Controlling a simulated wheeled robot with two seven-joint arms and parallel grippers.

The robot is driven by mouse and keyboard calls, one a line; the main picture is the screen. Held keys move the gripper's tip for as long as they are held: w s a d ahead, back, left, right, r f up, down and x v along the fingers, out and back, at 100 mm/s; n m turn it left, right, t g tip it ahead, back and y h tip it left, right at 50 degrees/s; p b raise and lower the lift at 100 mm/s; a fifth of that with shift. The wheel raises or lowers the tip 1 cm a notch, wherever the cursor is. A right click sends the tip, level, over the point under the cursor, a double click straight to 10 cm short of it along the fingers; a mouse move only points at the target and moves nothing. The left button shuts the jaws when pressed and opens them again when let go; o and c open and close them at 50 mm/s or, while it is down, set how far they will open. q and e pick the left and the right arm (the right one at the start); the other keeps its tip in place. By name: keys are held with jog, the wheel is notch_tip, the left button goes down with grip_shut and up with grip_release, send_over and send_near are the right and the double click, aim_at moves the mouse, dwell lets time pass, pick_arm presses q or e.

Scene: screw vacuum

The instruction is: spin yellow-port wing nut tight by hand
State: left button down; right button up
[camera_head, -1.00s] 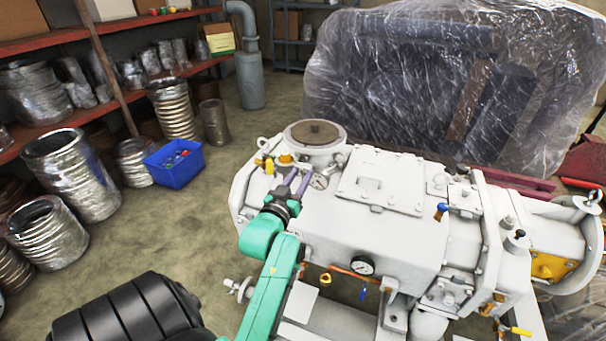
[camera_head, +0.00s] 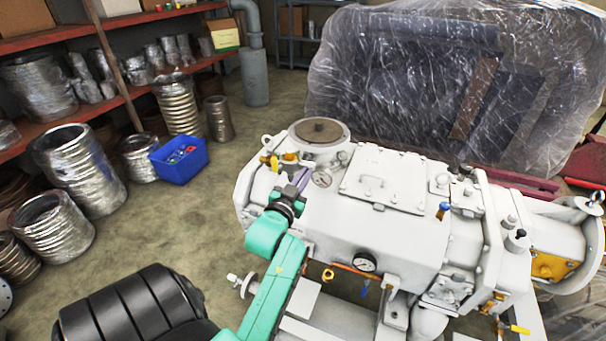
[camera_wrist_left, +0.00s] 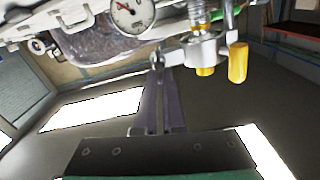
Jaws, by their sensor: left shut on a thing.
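My left gripper (camera_head: 300,179) reaches in on its teal arm to the white vacuum pump (camera_head: 340,215). Its narrow purple fingers are at the pump's upper left corner, beside a round gauge (camera_head: 322,179) and yellow-capped fittings (camera_head: 290,156). In the left wrist view, the fingertips (camera_wrist_left: 160,69) are closed together on a small grey metal piece, which looks like the wing nut (camera_wrist_left: 156,59). It is mostly hidden, so its wings and seating cannot be made out. Yellow port parts (camera_wrist_left: 237,62) are just to the right there. My right gripper is not in view.
A second gauge (camera_head: 365,262) and small coloured valve handles stick out of the pump's front. A blue bin (camera_head: 179,160) stands on the floor, with metal hoses and red shelves to the left. A plastic-wrapped crate (camera_head: 450,85) is behind the pump.

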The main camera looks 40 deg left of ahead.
pick_arm(q)
jog(key=m, duration=0.7)
jog(key=m+b, duration=0.1)
jog(key=m, duration=0.6)
jog(key=f+m, duration=0.1)
jog(key=m, duration=0.6)
jog(key=shift+w+d+m, duration=0.2)
jog(key=shift+d+m, duration=0.05)
jog(key=shift+m, duration=0.05)
jog(key=c, duration=1)
grip_release()
jog(key=shift+a+f, duration=0.1)
jog(key=shift+f, duration=0.05)
